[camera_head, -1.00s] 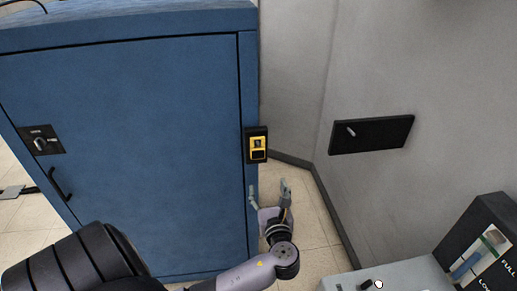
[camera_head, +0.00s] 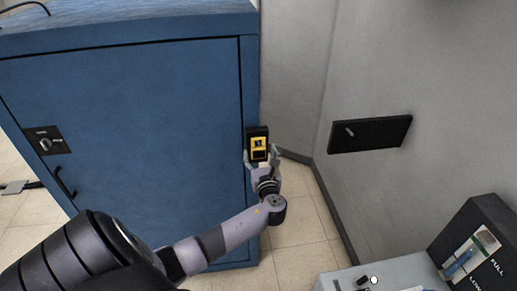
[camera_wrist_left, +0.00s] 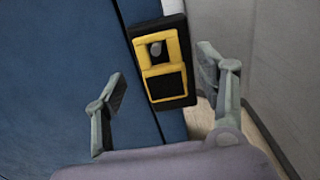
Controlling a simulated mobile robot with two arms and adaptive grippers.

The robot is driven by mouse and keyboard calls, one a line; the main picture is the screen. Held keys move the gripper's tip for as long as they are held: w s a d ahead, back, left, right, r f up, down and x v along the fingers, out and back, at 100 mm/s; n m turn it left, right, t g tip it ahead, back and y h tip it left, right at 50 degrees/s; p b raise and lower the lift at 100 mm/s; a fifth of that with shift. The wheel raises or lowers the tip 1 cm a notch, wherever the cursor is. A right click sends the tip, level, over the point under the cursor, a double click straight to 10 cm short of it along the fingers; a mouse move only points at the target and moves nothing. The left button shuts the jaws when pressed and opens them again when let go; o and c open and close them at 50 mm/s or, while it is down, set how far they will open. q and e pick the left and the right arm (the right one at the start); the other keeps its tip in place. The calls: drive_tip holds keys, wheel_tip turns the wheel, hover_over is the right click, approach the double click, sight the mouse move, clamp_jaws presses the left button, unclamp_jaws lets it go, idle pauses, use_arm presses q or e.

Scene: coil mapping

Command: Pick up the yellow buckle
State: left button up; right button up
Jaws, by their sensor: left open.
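The yellow buckle (camera_head: 258,149) is a yellow frame set on a black backing at the right edge of the blue cabinet. It also shows in the left wrist view (camera_wrist_left: 156,67), upright with a slight tilt, with a grey knob in its upper window and a black square below. My left gripper (camera_head: 261,158) is at the buckle's lower end. In the left wrist view my left gripper (camera_wrist_left: 165,97) is open, with one finger on each side of the buckle. A gap shows between the left finger and the buckle; the right finger is close to the black backing. My right gripper is not in view.
The blue cabinet (camera_head: 140,130) has a knob plate (camera_head: 45,141) and a handle (camera_head: 64,182) at its left. A grey wall with a black panel (camera_head: 370,134) stands at right. A grey box (camera_head: 390,278) is at lower right. Floor shows between.

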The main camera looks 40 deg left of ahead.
sight(258, 147)
use_arm(q)
drive_tip(key=p+x, duration=0.1)
drive_tip(key=x, duration=0.3)
drive_tip(key=shift+w+a, duration=0.15)
drive_tip(key=shift+w, duration=0.05)
drive_tip(key=shift+c, duration=0.4)
drive_tip(key=c, duration=1.2)
drive_tip(key=shift+r, duration=0.15)
